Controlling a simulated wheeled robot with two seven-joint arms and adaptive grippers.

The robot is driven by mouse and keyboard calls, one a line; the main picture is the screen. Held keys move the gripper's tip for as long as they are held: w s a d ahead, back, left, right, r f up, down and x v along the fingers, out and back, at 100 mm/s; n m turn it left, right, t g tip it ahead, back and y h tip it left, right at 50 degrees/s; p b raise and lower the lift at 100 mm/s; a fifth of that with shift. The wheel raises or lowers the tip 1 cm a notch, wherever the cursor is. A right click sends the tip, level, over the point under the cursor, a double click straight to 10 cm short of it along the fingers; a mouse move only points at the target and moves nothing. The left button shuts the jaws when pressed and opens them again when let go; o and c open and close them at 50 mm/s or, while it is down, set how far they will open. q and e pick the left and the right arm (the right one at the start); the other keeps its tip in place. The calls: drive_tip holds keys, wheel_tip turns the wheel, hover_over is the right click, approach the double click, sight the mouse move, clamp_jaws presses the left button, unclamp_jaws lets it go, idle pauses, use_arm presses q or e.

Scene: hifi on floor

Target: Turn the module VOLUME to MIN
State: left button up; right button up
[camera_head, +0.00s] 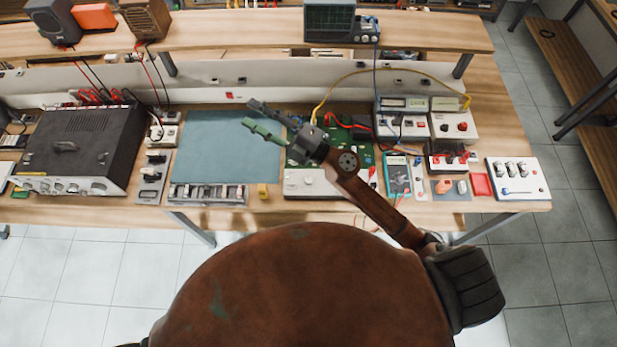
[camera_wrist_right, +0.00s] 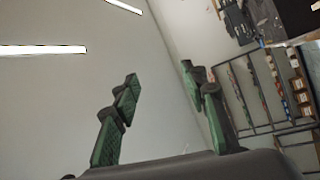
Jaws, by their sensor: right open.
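No VOLUME label is readable, so I cannot tell which unit is the module. A dark amplifier-like box (camera_head: 80,145) with knobs along its front stands at the bench's left. A white panel with a knob (camera_head: 310,183) lies at the bench's front middle. A white box with several dark knobs (camera_head: 517,180) is at the right end. My right gripper (camera_head: 250,113) is open and empty above the teal mat, left of the green circuit board. In the right wrist view, its green fingers (camera_wrist_right: 160,75) are apart with nothing between them. My left gripper is not in view.
The teal mat (camera_head: 226,148) is mostly bare. A green circuit board (camera_head: 345,150) with wires lies right of it. Small meters and boxes (camera_head: 402,128) crowd the bench's right. An oscilloscope (camera_head: 330,20) and speakers (camera_head: 52,22) stand on the upper shelf.

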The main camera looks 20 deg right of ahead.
drive_tip(key=s+a+f+n+g+y, duration=0.1)
drive_tip(key=s+a+f+n+g, duration=0.2)
drive_tip(key=a+n+g, duration=0.3)
drive_tip(key=n+g+h, duration=0.6)
drive_tip(key=g+h, duration=0.2)
drive_tip(key=h, duration=0.9)
hover_over(309, 179)
drive_tip(key=f, duration=2.6)
drive_tip(key=shift+s+a+f, duration=0.1)
drive_tip(key=shift+a+f, duration=0.15)
drive_tip(key=shift+a, duration=0.15)
drive_tip(key=shift+d+f, duration=0.2)
drive_tip(key=shift+d, duration=0.1)
wheel_tip(309, 179, down, 7)
drive_tip(key=shift+f+p, duration=0.15)
drive_tip(key=shift+p, duration=0.55)
drive_tip(key=shift+c, duration=0.4)
